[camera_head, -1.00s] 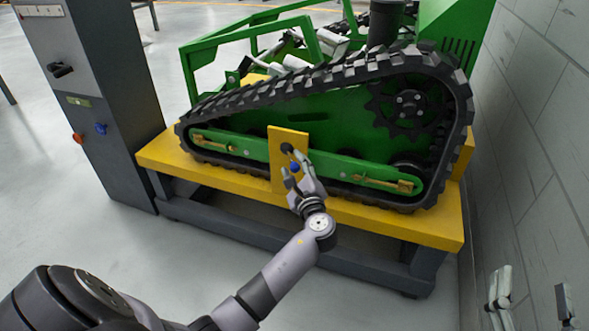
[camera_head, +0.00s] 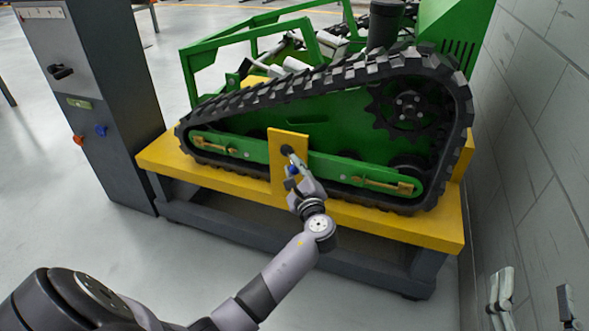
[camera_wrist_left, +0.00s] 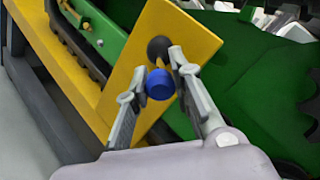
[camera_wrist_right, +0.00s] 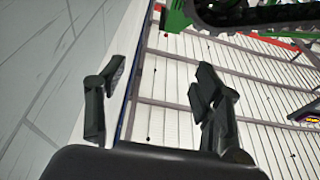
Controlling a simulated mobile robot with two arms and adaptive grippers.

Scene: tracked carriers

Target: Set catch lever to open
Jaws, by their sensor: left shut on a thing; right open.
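The catch lever shows as a blue knob (camera_wrist_left: 160,84) beside a round black hub on an upright yellow plate (camera_wrist_left: 185,30) in the left wrist view. In the head view, the yellow plate (camera_head: 276,146) stands in front of the green tracked carrier (camera_head: 330,128), and the blue knob is partly hidden by my fingers. My left gripper (camera_head: 294,172) is at the plate, shut on the lever, with the knob between its fingers in the left wrist view (camera_wrist_left: 155,72). My right gripper (camera_wrist_right: 158,82) is open and empty, away from the lever; it shows at the head view's bottom right.
A dark cabinet (camera_head: 100,115) with knobs stands left of the yellow bench (camera_head: 400,222) that carries the tracked machine. A grey block wall (camera_head: 535,130) runs close along the right. Floor is clear in front of the bench.

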